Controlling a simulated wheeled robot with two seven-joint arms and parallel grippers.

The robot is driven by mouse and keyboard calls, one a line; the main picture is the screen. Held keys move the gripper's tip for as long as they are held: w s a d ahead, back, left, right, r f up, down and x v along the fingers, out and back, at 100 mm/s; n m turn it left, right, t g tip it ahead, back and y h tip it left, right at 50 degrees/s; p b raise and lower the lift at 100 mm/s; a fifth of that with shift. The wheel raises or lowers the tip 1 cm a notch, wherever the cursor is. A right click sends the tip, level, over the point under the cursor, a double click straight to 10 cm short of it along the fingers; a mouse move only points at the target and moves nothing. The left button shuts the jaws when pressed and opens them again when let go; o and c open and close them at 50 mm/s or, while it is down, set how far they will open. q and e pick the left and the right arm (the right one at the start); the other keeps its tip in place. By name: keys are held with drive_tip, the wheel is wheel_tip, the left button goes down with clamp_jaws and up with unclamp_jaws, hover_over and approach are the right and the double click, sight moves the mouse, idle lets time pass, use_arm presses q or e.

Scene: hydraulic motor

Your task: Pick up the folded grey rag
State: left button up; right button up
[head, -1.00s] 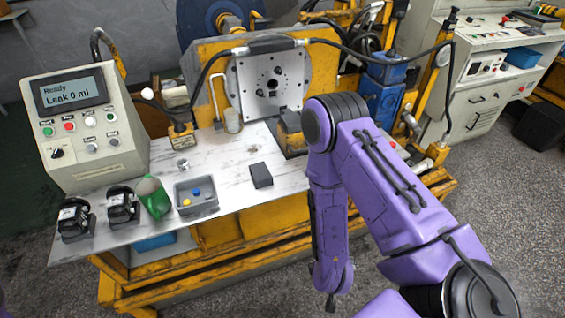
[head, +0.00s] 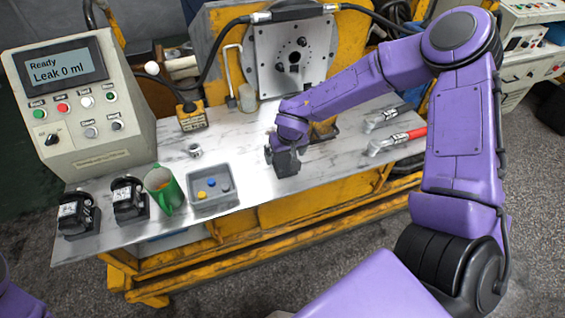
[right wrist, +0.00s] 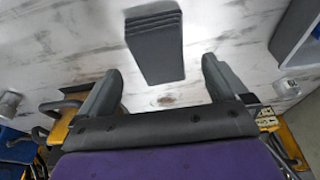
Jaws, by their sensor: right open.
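The folded grey rag (right wrist: 155,42) is a dark grey layered block lying on the marble-patterned bench top. In the right wrist view it lies just beyond and between the fingertips of my right gripper (right wrist: 160,78), which is open and empty. In the head view my right gripper (head: 281,149) is low over the bench, and the rag (head: 287,166) shows partly below it. I cannot tell the exact height gap. My left gripper is not in view.
A grey tray (head: 229,203) with small coloured pieces stands left of the rag. A plate fixture (head: 293,60) stands behind.

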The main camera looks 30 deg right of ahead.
sight(284, 160)
drive_tip(key=x, duration=0.4)
drive_tip(key=shift+f, duration=0.3)
drive_tip(key=shift+r, duration=0.1)
drive_tip(key=c, duration=1.1)
drive_tip(key=shift+c, duration=0.2)
wheel_tip(284, 160, up, 3)
drive_tip(key=shift+r, duration=0.1)
drive_tip(key=s+d+r+p, duration=0.2)
drive_tip(key=s+r+p, duration=0.3)
drive_tip(key=s+r, duration=0.4)
drive_tip(key=s, duration=0.5)
drive_tip(key=shift+r+p, duration=0.4)
